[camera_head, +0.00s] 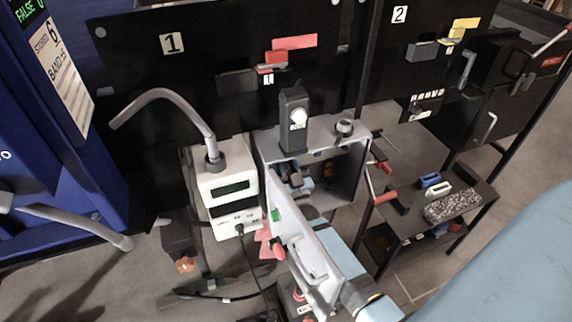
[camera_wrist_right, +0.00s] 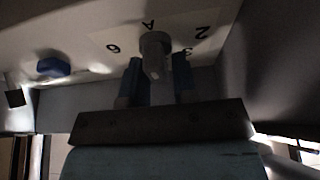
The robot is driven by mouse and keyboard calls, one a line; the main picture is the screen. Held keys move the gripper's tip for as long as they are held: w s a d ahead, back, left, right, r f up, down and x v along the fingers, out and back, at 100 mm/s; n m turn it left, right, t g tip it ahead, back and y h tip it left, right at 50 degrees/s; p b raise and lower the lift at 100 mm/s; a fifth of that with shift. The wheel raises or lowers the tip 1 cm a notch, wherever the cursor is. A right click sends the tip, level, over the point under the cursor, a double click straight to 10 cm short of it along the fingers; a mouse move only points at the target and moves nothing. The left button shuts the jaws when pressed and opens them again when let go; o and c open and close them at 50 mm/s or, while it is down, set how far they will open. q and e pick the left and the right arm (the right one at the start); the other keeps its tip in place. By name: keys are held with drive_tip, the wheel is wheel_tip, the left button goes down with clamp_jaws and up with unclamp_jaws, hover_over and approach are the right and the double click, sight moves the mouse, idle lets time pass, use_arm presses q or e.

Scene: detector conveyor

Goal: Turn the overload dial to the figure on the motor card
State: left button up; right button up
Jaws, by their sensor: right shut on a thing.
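The overload dial (camera_wrist_right: 154,48) shows in the right wrist view as a grey knob on a pale plate with dark figures, among them 6, A, 2 and 3. My right gripper (camera_wrist_right: 158,72) has its blue fingers on either side of the knob and is shut on it. The knob's exact pointer setting is too dark to read. In the head view this gripper (camera_head: 303,185) is partly hidden inside the open grey cabinet (camera_head: 363,150). I cannot make out a motor card. My left gripper is not in view.
The cabinet's open door (camera_head: 312,250), with a green button and red knob, stands close to my right arm. A white meter (camera_head: 228,190) stands left of the cabinet. A small table (camera_head: 405,225) stands to the right. Black panels numbered 1 and 2 rise behind.

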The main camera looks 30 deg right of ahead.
drive_tip(key=o, duration=0.7)
drive_tip(key=shift+o, duration=0.2)
